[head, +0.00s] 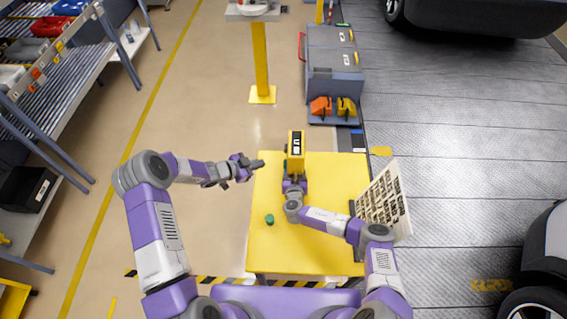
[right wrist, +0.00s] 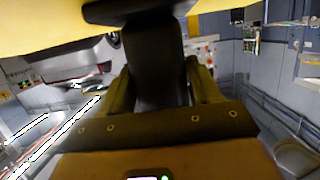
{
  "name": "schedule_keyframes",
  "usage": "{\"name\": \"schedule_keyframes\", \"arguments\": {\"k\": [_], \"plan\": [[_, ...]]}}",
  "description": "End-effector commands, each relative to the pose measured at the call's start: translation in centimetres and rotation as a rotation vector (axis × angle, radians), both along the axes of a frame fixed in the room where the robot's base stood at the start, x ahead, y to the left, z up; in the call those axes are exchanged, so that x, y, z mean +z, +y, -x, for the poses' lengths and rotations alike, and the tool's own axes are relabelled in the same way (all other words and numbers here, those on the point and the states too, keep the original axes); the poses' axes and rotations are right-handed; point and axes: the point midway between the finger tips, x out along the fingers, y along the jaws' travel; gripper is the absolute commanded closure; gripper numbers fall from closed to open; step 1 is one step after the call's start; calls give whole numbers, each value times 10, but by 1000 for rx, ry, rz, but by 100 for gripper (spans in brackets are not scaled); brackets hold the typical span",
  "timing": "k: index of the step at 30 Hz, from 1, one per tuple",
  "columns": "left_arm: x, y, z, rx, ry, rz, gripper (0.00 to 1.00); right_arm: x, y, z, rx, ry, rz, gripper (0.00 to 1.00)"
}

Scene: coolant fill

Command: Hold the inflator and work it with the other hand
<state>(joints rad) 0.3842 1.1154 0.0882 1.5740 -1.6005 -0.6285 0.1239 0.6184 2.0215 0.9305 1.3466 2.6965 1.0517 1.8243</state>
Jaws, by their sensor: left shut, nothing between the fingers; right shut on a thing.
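The inflator (head: 297,142) is a yellow and black tool with a small dark display, above the far part of the yellow table (head: 325,248) in the head view. My right gripper (head: 293,180) is shut on it from the near side.
A small green piece (head: 269,219) is on the table's left part. A printed board (head: 384,202) stands at the right edge. Behind is a grey cabinet (head: 334,60) with orange and yellow items by its base. A roller shelf (head: 62,75) is at the left. Open floor lies between.

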Motion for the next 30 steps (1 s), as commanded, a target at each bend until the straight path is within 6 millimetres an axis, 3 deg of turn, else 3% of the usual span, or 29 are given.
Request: {"name": "schedule_keyframes", "arguments": {"k": [29,30], "plan": [[0,0,0,0,0,0,100,-1,0,0,0,2,0,62],[0,0,0,0,0,0,100,-1,0,0,0,1,0,32]]}}
